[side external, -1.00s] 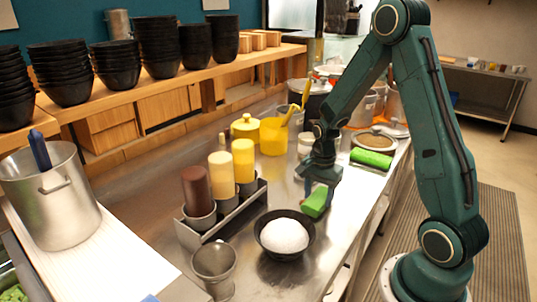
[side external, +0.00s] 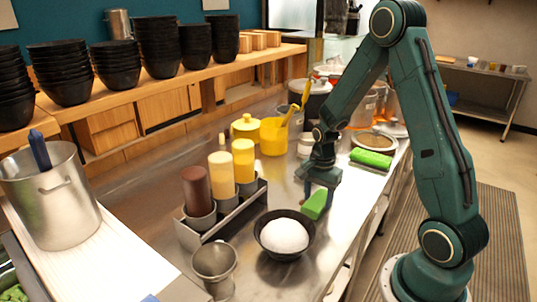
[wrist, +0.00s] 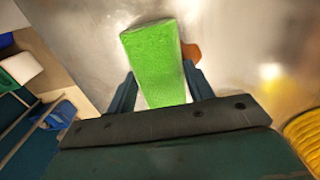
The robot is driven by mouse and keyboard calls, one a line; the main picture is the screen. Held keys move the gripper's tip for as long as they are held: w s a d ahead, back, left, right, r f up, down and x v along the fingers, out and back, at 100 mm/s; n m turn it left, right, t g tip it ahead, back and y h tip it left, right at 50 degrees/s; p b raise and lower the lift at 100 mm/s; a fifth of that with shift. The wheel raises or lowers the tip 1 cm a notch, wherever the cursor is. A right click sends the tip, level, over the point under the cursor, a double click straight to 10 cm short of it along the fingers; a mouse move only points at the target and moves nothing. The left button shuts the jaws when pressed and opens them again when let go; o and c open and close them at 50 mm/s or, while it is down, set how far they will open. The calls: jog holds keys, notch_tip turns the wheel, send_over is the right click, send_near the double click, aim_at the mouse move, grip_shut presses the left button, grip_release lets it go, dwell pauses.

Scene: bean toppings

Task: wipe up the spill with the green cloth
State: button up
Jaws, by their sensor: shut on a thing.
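My gripper (side external: 318,190) is shut on a bright green cloth (side external: 315,205), which looks like a thick block. It hangs tilted over the steel counter, just behind the black bowl. In the wrist view the cloth (wrist: 156,62) sits between the two fingers of my gripper (wrist: 160,82). An orange-brown patch (wrist: 191,52), which looks like the spill, shows beside the cloth on its right and is partly hidden behind it. I cannot make out the patch in the side view. Whether the cloth touches the counter is unclear.
A black bowl (side external: 265,247) of white food stands close in front. A rack (side external: 213,230) with sauce bottles is to the left, near a metal cup (side external: 214,268). A yellow pitcher (side external: 273,138) stands behind. Another green item (side external: 371,158) lies at the back right.

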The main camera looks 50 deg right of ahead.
jog(key=shift+w, duration=0.1)
dwell(0.3)
jog(key=shift+w, duration=2.45)
jog(key=shift+s+f, duration=0.1)
jog(key=shift+s, duration=2.55)
jog(key=shift+w, duration=0.15)
jog(key=shift+w, duration=2.5)
notch_tip(320, 180, up, 8)
